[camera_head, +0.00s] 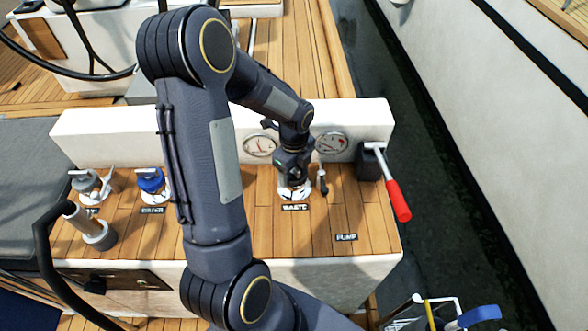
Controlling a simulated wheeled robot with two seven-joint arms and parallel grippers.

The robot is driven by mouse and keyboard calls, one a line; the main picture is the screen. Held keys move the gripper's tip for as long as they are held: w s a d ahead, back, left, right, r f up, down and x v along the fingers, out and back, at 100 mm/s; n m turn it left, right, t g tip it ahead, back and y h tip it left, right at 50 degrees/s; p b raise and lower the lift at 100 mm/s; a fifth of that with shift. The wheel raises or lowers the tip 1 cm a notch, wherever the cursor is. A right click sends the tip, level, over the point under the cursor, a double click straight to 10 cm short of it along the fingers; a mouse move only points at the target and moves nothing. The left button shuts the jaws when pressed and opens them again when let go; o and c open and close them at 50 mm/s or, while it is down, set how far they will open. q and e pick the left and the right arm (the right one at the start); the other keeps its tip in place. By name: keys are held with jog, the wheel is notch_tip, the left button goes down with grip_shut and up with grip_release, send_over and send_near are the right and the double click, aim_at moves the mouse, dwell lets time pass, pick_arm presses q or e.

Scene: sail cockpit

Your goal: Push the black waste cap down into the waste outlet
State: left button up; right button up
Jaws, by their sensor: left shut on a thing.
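My left gripper (294,181) points down over the waste outlet (293,194), a pale ring in the teak deck just behind the WASTE label (295,207). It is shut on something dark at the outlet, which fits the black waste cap. The fingers hide most of that cap, so I cannot tell how deep it sits or whether it is level. My right gripper is not in view.
A grey cap (88,183) and a blue cap (152,181) stand to the left. A small dark post (322,181) stands close right of the gripper. Two gauges are behind. A red pump handle (398,201) juts out at the right, beside dark water.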

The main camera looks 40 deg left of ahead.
pick_arm(q)
jog(key=shift+f, duration=0.4)
jog(key=o, duration=0.8)
jog(key=shift+r, duration=0.15)
notch_tip(320, 180, up, 11)
jog(key=p, duration=0.8)
jog(key=shift+p, duration=0.35)
